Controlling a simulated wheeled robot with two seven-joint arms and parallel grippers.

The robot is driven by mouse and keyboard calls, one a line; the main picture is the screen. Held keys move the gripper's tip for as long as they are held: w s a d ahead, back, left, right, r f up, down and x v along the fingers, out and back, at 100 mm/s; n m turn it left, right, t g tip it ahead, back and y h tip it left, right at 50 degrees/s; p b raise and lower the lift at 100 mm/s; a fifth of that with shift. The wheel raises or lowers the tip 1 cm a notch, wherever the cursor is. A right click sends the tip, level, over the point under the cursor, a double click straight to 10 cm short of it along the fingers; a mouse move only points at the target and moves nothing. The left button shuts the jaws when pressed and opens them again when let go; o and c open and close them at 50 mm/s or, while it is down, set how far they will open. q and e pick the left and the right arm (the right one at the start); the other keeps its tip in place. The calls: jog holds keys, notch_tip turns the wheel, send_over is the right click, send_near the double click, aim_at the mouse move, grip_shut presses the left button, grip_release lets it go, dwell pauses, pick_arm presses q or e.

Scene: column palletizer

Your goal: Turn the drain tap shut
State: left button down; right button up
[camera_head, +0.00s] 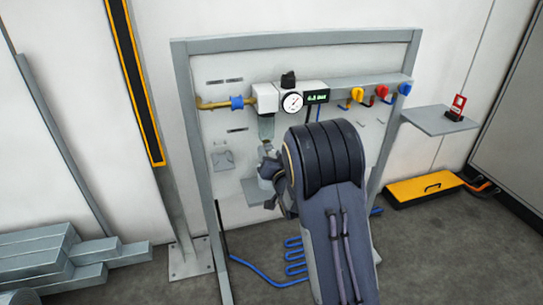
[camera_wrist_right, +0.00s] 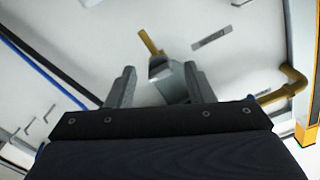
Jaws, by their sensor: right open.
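The drain tap (camera_wrist_right: 150,43), a small brass lever, shows in the right wrist view just past my fingertips. A grey body (camera_wrist_right: 172,80) beside it reaches between the fingers. In the head view a pale bowl (camera_head: 266,128) hangs under the white unit on the panel, and my arm and gripper hide most of what is below it. My right gripper (camera_head: 266,160) is just under this bowl. In the right wrist view it is open (camera_wrist_right: 159,70), with fingers spread and the lever beyond them. I cannot tell whether a finger touches the tap. My left gripper is not in view.
The panel frame (camera_head: 295,40) carries a gauge (camera_head: 292,102), a green display (camera_head: 317,97) and several coloured knobs (camera_head: 382,91). A brass pipe (camera_head: 212,103) enters at left. A blue hose (camera_head: 295,260) lies on the floor below. A shelf (camera_head: 425,121) stands at right.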

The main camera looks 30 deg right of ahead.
jog(key=shift+c, duration=0.5)
jog(key=c, duration=0.8)
jog(key=n+b, duration=0.1)
jog(key=n, duration=0.1)
jog(key=n+b, duration=0.1)
jog(key=b, duration=0.1)
jog(key=shift+f+n, duration=0.2)
jog(key=shift+n, duration=0.2)
jog(key=shift+c, duration=0.2)
jog(key=shift+r+n+b, duration=0.15)
jog(key=shift+n+b, duration=0.2)
jog(key=shift+n, duration=0.35)
jog(key=shift+c, duration=0.2)
jog(key=o, duration=1)
